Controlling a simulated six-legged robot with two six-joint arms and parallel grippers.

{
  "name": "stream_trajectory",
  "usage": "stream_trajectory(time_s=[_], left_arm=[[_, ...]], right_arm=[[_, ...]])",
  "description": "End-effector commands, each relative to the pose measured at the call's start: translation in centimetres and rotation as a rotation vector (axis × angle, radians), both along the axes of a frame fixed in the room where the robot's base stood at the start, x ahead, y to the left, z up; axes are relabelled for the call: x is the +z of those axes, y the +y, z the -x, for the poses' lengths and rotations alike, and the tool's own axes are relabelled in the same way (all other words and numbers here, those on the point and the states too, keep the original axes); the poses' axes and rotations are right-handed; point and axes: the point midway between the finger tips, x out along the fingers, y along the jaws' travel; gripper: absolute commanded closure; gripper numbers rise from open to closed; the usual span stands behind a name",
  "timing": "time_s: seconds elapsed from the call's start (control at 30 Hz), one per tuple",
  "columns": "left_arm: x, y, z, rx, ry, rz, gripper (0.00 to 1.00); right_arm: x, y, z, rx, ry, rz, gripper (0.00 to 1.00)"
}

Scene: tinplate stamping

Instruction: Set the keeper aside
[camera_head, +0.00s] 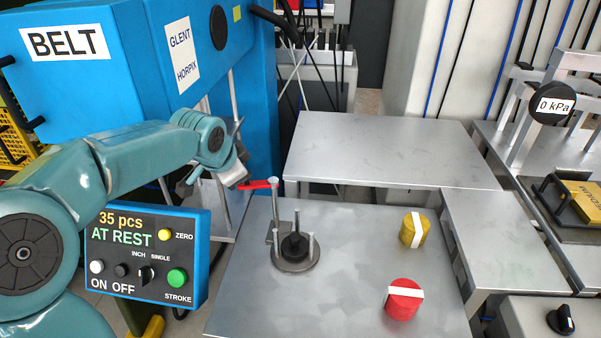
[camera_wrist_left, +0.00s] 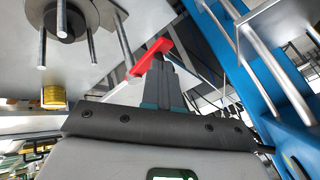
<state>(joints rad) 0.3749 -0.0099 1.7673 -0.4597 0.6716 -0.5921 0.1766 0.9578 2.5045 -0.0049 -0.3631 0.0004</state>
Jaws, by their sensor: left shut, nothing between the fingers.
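A thin red bar (camera_head: 257,184), which looks like the keeper, reaches left from the top of a slim upright post (camera_head: 276,208) on the metal table. It also shows in the wrist view (camera_wrist_left: 150,57), just beyond my fingertips. My left gripper (camera_head: 241,182) is at the free left end of the bar, with its fingers shut and empty. The fingers also show in the wrist view (camera_wrist_left: 162,80). Whether they touch the bar I cannot tell. My right gripper is not in view.
A round black fixture with pins (camera_head: 294,251) stands beside the post. A yellow cylinder (camera_head: 409,230) and a red cylinder (camera_head: 401,304) stand to its right. A control panel (camera_head: 146,255) reads AT REST. The blue press (camera_head: 110,105) stands close behind my left arm. The back table (camera_head: 395,145) is bare.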

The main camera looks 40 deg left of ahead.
Motion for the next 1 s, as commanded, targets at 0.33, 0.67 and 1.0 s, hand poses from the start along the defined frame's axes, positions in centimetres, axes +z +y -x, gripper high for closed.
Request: stream_trajectory(time_s=[0.33,0.67,1.0], left_arm=[[0.0,1.1,-0.7,0.000,0.002,-0.001,1.00],[-0.1,1.6,-0.9,0.002,0.002,0.000,1.00],[-0.1,1.7,-1.0,0.001,0.002,0.000,1.00]], right_arm=[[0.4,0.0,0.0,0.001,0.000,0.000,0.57],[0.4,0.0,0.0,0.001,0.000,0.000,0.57],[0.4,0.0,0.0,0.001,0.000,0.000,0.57]])
